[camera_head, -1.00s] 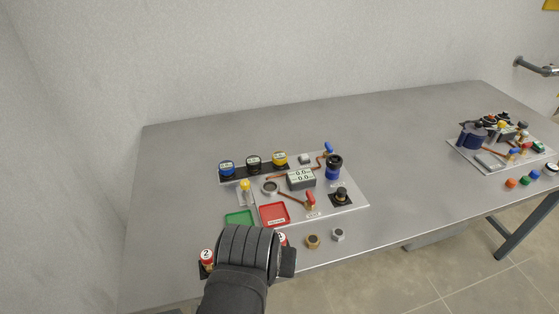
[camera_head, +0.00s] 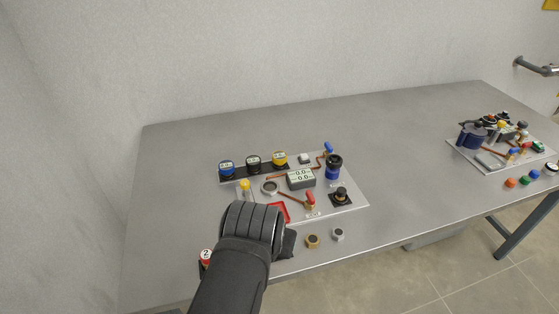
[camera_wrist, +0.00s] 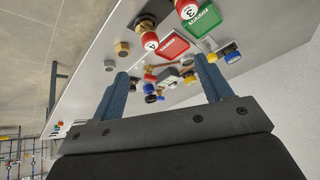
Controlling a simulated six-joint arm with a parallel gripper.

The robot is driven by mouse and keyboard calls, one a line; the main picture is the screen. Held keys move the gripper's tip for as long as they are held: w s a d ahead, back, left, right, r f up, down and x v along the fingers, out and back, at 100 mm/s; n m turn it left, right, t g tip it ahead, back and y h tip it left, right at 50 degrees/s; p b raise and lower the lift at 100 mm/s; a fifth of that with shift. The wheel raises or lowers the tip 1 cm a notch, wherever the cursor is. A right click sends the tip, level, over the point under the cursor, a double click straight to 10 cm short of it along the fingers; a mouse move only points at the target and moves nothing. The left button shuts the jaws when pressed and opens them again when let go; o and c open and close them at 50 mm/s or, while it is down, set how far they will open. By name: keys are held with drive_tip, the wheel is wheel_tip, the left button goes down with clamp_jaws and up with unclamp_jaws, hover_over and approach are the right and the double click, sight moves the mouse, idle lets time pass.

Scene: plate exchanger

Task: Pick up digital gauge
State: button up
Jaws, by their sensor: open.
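The digital gauge (camera_head: 301,178) is a dark box with a pale display reading 0.0 twice. It sits on the metal panel (camera_head: 345,208) in the middle of the table. My gripper (camera_wrist: 161,66) is open, its two blue fingers spread apart with nothing held between them. In the head view my wrist is in front of the panel, to the lower left of the gauge, and hides the fingers. In the wrist view the panel parts show upside down between and beyond the fingers; the gauge is too small there to make out surely.
Around the gauge stand a blue cylinder (camera_head: 333,172), a red-handled valve (camera_head: 310,199), a black knob (camera_head: 341,195) and a yellow-topped gauge (camera_head: 280,159). Brass (camera_head: 312,241) and steel nuts (camera_head: 338,234) lie in front. A second panel (camera_head: 487,162) is at the right. The table's back is clear.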

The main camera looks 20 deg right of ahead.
drive_tip(key=w+d+r+m+t, duration=0.1)
drive_tip(key=w+d+r+m, duration=0.25)
drive_tip(key=w, duration=0.45)
drive_tip(key=w+d+r+m+t, duration=0.2)
drive_tip(key=w+r+m, duration=0.15)
drive_tip(key=w, duration=0.35)
drive_tip(key=n+g+h, duration=0.1)
drive_tip(key=n+g, duration=0.4)
drive_tip(key=g, duration=0.1)
approach(279, 155)
drive_tip(key=x, duration=0.5)
drive_tip(key=shift+s+a+f, duration=0.15)
drive_tip(key=shift+s+a, duration=0.1)
drive_tip(key=shift+a, duration=0.05)
drive_tip(key=shift+d+x, duration=0.15)
drive_tip(key=shift+x, duration=1.15)
drive_tip(key=shift+d+x, duration=0.15)
drive_tip(key=shift+x, duration=1.2)
drive_tip(key=shift+w, duration=0.1)
drive_tip(key=c, duration=1.2)
drive_tip(key=shift+r, duration=0.25)
